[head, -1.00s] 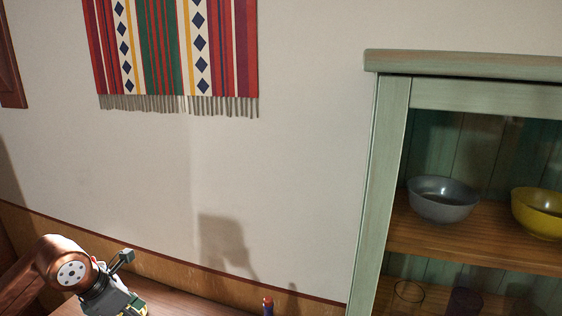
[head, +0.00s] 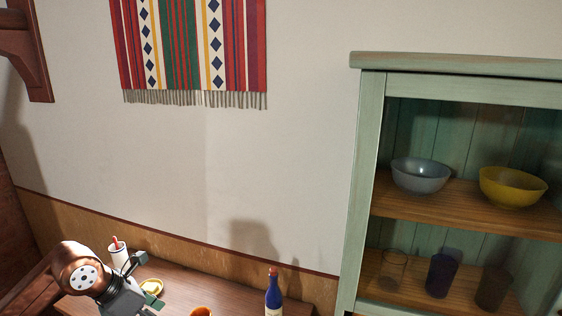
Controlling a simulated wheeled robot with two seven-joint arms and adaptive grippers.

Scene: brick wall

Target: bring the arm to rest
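My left arm comes in at the lower left of the head view. Its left gripper (head: 145,300) hangs over the wooden table (head: 184,284), with its fingers partly cut off by the bottom edge. I cannot tell whether it is open or shut. My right gripper is out of view.
A green cabinet (head: 362,190) with bowls and glasses stands at right.

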